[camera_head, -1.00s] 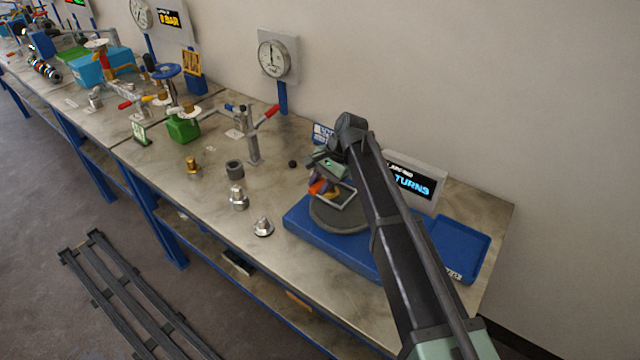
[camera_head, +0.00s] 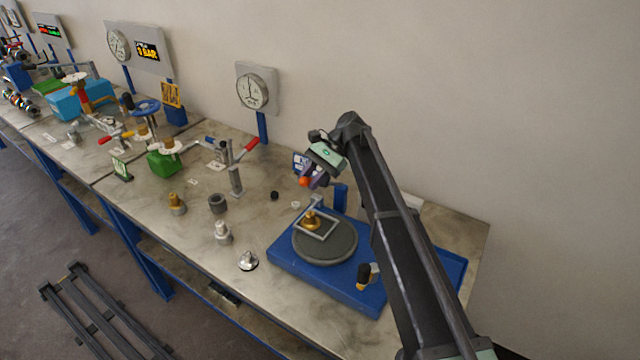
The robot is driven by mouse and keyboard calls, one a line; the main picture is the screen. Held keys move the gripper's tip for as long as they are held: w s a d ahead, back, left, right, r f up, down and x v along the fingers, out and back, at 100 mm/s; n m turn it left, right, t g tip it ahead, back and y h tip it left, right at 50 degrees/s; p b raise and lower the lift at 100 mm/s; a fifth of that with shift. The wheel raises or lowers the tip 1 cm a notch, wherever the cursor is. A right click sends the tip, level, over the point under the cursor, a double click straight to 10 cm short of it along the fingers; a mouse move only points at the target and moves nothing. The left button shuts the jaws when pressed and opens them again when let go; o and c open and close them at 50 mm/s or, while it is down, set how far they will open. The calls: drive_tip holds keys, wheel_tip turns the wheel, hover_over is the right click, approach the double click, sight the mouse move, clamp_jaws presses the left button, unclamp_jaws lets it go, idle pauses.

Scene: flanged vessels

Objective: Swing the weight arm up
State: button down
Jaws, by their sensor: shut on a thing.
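My gripper (camera_head: 314,179) is above the back left of a blue base (camera_head: 290,268). Its jaws are small and partly hidden, with a round orange-red piece (camera_head: 304,182) at their tips that looks held. The base carries a grey round plate (camera_head: 340,246). On the plate sits a brass fitting (camera_head: 310,222) with a light square frame (camera_head: 321,233) around it. A blue post (camera_head: 341,197) stands behind the plate. A black-topped handle (camera_head: 364,273) with an orange lower part stands at the base's front right. I cannot tell which part is the weight arm.
Loose fittings, including a brass one (camera_head: 176,204), a dark ring (camera_head: 217,204) and silver ones (camera_head: 222,232), lie to the left. My arm hides the base's right side.

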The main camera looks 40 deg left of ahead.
drive_tip(key=shift+w+r, duration=0.15)
drive_tip(key=shift+w, duration=0.05)
drive_tip(key=shift+a, duration=0.1)
drive_tip(key=c, duration=0.9)
unclamp_jaws()
drive_tip(key=shift+s, duration=0.1)
wheel_tip(320, 180, up, 20)
drive_tip(key=p, duration=2)
